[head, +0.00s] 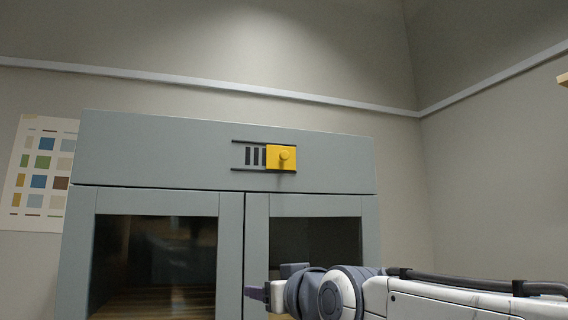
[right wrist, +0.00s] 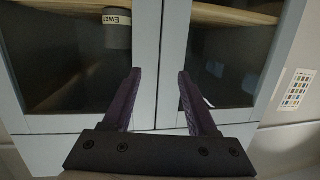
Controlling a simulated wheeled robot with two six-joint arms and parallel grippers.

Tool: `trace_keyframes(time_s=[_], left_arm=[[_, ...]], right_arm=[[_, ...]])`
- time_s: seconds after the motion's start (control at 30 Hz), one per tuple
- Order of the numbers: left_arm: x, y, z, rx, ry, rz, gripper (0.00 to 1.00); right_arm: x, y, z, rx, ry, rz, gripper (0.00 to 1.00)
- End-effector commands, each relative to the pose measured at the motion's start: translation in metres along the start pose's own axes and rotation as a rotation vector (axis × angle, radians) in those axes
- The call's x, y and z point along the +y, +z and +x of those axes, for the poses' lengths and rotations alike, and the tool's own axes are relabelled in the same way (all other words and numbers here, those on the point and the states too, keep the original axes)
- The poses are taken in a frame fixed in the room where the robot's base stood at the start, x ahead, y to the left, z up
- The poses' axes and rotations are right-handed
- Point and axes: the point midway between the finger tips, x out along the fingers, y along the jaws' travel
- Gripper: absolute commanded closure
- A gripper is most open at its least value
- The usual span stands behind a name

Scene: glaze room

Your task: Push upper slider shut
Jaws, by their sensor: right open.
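The upper slider (head: 281,157) is a yellow plate with a round knob, set between two dark rails on the grey cabinet's top panel. It sits at the right end of the rails, and several dark vent slots (head: 255,156) show uncovered to its left. My right gripper (head: 258,293) is low in front of the cabinet doors, below the slider and apart from it. In the right wrist view its two purple fingers (right wrist: 158,75) are spread with nothing between them, facing the doors. The slider is out of the right wrist view. My left gripper is not in view.
The cabinet (head: 150,150) has two glass doors, both shut. A grey labelled container (right wrist: 117,35) stands behind the glass in the right wrist view. The space in front of the slider is clear.

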Motion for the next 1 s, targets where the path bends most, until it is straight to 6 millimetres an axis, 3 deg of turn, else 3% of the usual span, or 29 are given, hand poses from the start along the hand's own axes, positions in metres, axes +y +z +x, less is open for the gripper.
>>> trace_keyframes(time_s=[0.03,0.1,0.2,0.3,0.47,0.8,1.0], left_arm=[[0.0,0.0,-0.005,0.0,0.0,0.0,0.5],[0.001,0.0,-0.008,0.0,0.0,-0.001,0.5],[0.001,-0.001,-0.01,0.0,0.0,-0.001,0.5],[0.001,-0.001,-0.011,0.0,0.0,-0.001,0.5],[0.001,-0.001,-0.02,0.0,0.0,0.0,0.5],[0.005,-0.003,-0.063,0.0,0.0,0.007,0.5],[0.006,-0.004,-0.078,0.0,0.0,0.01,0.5]], right_arm=[[0.014,-0.052,-0.005,0.126,0.034,-0.005,0.42],[0.029,-0.11,-0.016,0.279,0.071,-0.016,0.42],[0.044,-0.168,-0.036,0.442,0.119,-0.027,0.42],[0.052,-0.2,-0.051,0.535,0.144,-0.036,0.42],[0.056,-0.221,-0.05,0.577,0.155,-0.041,0.42],[0.063,-0.257,0.001,0.574,0.154,-0.042,0.42],[0.066,-0.267,0.022,0.573,0.153,-0.04,0.42]])
